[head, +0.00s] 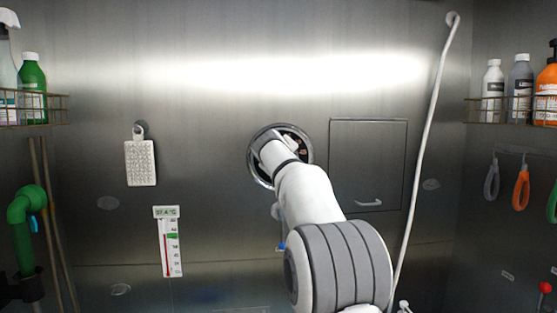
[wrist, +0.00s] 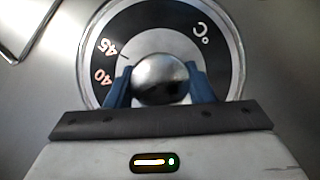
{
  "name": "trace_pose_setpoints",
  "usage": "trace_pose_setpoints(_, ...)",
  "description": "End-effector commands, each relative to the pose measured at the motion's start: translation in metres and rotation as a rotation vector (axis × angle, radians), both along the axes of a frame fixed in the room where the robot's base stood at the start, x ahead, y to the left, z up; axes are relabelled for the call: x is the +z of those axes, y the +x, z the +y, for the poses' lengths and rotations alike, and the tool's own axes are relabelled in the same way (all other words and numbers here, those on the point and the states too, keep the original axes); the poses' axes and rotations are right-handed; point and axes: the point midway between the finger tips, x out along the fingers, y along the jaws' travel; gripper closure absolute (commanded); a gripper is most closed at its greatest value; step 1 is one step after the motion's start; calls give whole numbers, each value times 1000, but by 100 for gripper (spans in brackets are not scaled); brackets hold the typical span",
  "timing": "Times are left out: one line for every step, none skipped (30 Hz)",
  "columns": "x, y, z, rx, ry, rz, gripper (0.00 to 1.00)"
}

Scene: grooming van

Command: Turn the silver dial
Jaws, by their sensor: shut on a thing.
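The silver dial (wrist: 160,78) is a round, shiny knob at the middle of a black temperature ring (wrist: 112,40) marked 40, 45 and °C in the wrist view. My gripper (wrist: 160,86) has its two blue fingers on either side of the knob, shut on it. In the head view, the dial's round chrome rim (head: 254,170) shows on the back wall, and my arm hides most of its face and the knob. The lower part of the ring is hidden by my gripper in the wrist view.
A square panel with a handle (head: 368,150) is right of the dial. A white hose (head: 427,130) hangs further right. A thermometer (head: 170,245) and a white hanging pad (head: 140,163) are on the left. Bottle racks (head: 35,109) stand at both sides.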

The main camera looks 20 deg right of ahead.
Motion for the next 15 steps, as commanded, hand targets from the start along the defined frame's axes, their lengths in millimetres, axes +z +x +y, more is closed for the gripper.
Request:
trace_pose_setpoints(-2,0,-1,-3,2,4,74)
trace_pose_setpoints(-3,0,-1,-3,4,5,74)
trace_pose_setpoints(-3,0,-1,-3,4,5,74)
trace_pose_setpoints(-3,0,-2,-3,4,5,74)
trace_pose_setpoints(-3,0,-2,-3,4,5,74)
trace_pose_setpoints(-4,0,-2,-4,4,5,74)
trace_pose_setpoints(-4,0,-2,-4,4,5,74)
trace_pose_setpoints(-4,0,-2,-3,5,6,74)
trace_pose_setpoints(-4,0,-2,-3,5,6,74)
trace_pose_setpoints(-4,0,-2,-4,4,7,74)
trace_pose_setpoints(-4,0,-2,-4,4,7,51)
trace_pose_setpoints(-4,0,-2,-4,4,7,48)
trace_pose_setpoints(-4,0,-2,-4,4,7,45)
trace_pose_setpoints(-4,0,-2,-3,4,7,43)
trace_pose_setpoints(-4,0,-1,-3,4,7,39)
